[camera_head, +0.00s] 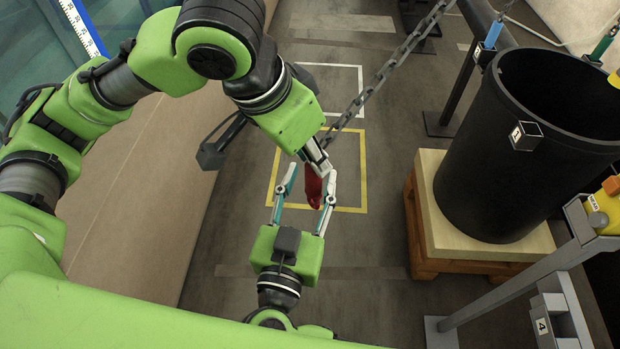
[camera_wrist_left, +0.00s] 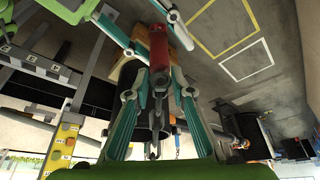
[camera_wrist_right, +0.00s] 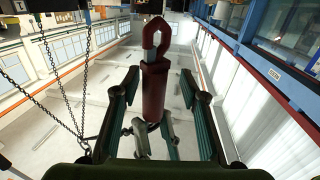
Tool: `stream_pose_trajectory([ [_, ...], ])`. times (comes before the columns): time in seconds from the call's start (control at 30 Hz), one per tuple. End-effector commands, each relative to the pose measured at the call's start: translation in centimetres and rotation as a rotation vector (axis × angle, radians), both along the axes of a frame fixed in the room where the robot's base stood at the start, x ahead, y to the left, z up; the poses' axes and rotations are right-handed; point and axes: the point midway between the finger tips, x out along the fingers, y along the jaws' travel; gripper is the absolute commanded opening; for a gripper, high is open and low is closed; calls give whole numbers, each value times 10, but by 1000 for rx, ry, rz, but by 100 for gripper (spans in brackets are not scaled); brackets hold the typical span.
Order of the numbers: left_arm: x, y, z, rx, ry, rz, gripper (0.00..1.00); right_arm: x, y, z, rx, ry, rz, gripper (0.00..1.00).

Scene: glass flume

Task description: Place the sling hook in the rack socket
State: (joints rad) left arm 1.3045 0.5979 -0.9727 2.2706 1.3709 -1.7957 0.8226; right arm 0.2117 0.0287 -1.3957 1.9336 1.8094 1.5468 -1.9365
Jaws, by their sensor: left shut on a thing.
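The red sling hook (camera_head: 313,188) is at the middle of the head view, off the floor. My left gripper (camera_head: 326,168) comes down from above and is shut on its upper end, where a chain (camera_head: 400,55) runs up to the right. The hook also shows in the left wrist view (camera_wrist_left: 158,47) and, with its loop end at the top, in the right wrist view (camera_wrist_right: 155,92). My right gripper (camera_head: 309,184) is open, its fingers on either side of the hook with gaps visible.
A black bin (camera_head: 500,150) stands on a wooden pallet (camera_head: 430,225) to the right. A grey frame (camera_head: 510,287) with a yellow fitting (camera_head: 606,212) stands at the lower right. A yellow floor square (camera_head: 350,209) lies below the grippers.

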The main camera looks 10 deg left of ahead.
Motion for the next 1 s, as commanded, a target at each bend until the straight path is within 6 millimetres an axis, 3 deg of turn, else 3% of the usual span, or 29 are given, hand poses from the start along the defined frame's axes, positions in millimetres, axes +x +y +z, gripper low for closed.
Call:
stream_pose_trajectory([
  [0.27,0,0,1,-1,-2,0,0,2,0,0,0,-1,0,40],
  [0.3,0,0,1,-1,-2,0,0,2,0,0,0,-1,0,37],
  [0.43,0,-1,1,-3,-2,0,0,2,0,0,0,-1,0,4],
  [0.53,0,-1,1,-5,-2,-2,0,2,1,0,0,-1,3,0],
  [0.57,0,-2,1,-6,-2,-2,24,2,1,2,2,-3,4,0],
  [0.63,0,-2,1,-6,-2,-2,41,2,2,2,2,-4,6,0],
  [1.0,0,0,3,-2,-1,0,41,2,0,2,1,-3,1,0],
])
